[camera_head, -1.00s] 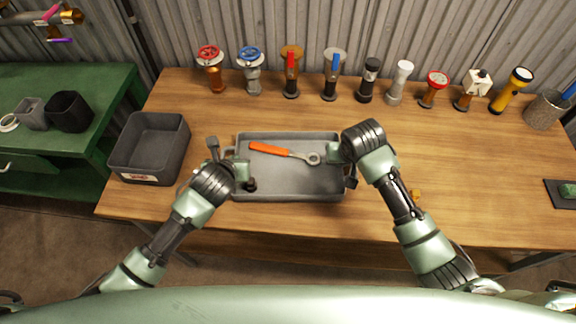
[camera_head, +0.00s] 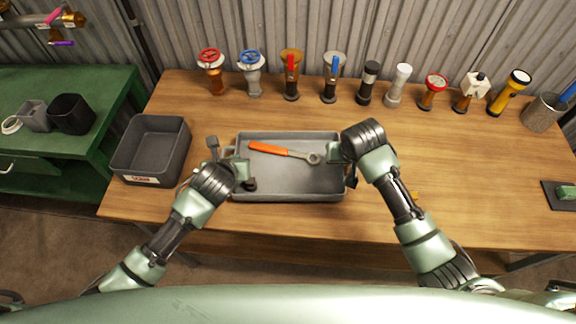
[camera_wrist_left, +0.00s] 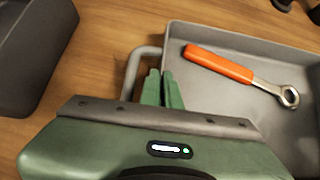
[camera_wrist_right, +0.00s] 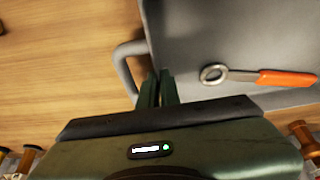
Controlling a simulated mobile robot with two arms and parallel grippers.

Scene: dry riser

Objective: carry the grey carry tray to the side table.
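The grey carry tray (camera_head: 300,190) is a shallow rectangular tray with a loop handle at each short end. It appears level, over the front middle of the wooden workbench; whether it touches the top I cannot tell. A wrench with an orange grip (camera_head: 270,149) lies in it. My left gripper (camera_wrist_left: 162,88) is at the tray's left end, its fingers close together at the handle and end wall. My right gripper (camera_wrist_right: 158,88) is likewise closed at the right end. The exact finger contact is partly hidden. A green side table (camera_head: 85,85) stands at the left.
A dark grey bin (camera_head: 150,148) stands on the workbench (camera_head: 470,170) left of the tray. Valves, torches and a cup (camera_head: 543,112) line the back edge. Small containers (camera_head: 70,113) sit on the green table. A dark mat (camera_head: 562,196) lies at the right.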

